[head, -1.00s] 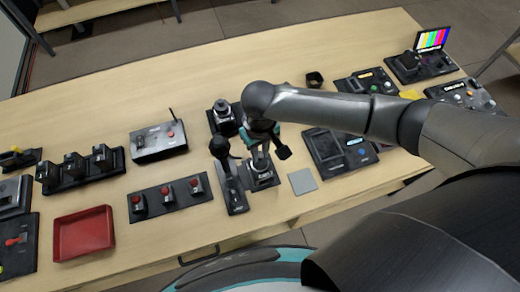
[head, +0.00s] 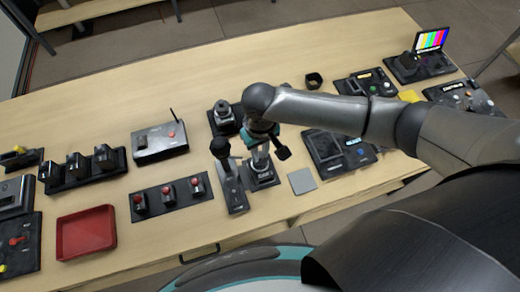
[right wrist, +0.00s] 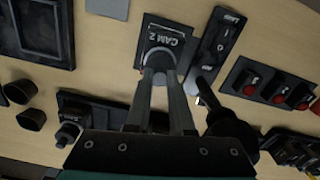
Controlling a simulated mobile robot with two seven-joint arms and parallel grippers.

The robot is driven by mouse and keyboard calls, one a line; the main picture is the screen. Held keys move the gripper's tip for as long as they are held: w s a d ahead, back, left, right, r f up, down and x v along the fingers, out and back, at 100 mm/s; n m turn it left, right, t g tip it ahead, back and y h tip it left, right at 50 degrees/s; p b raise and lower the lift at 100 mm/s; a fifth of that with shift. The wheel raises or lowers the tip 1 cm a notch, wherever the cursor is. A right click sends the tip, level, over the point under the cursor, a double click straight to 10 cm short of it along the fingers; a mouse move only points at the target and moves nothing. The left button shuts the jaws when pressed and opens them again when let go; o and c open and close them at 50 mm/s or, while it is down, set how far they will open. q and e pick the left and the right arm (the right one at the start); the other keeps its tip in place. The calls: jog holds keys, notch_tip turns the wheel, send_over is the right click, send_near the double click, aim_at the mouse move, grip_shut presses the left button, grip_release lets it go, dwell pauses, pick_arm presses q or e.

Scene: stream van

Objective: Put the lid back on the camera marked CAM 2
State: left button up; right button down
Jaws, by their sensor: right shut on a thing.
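The camera marked CAM 2 (right wrist: 170,38) stands on a dark base in the right wrist view, its label readable. In the head view its base (head: 264,182) shows below my right gripper (head: 261,150). My right gripper also shows in the right wrist view (right wrist: 161,74), pointing down with its fingertips close together at the camera. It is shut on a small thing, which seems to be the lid. The fingers mostly hide it, and I cannot tell whether it touches the camera. My left gripper is not in view.
A black lever with a round knob (head: 219,148) stands close on the left of the gripper. Another camera (head: 222,112) is just behind. A dark cup-like piece (head: 315,79) lies farther back. A grey square pad (head: 302,181) and a red tray (head: 86,232) lie near the front.

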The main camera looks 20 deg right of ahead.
jog(key=shift+f+p, duration=0.2)
jog(key=shift+p, duration=0.6)
dwell(0.9)
jog(key=shift+c, duration=1.1)
grip_release()
notch_tip(320, 180, up, 3)
jog(key=p, duration=0.2)
jog(key=shift+f+p, duration=0.2)
jog(key=shift+p, duration=0.1)
jog(key=shift+w+r, duration=0.1)
jog(key=shift+r, duration=2.1)
